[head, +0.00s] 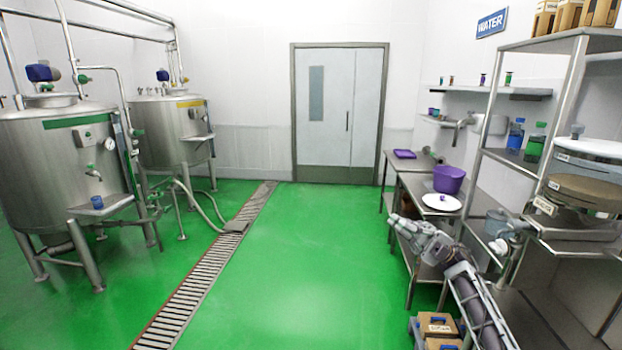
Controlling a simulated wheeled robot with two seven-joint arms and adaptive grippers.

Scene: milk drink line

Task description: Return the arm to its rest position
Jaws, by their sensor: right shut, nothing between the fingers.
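My right arm (462,283) comes in from the lower right and reaches forward along the left side of the workbench. My right gripper (395,219) is at its far end, shut and empty, beside the front edge of the bench (408,183). It covers a part of the bench frame. My left arm and left gripper are not in view.
A metal shelf rack (565,110) rises at right. Boxes (437,326) stand low beside my arm. Green floor (300,260) is clear in the middle; steel tanks (66,160) stand left.

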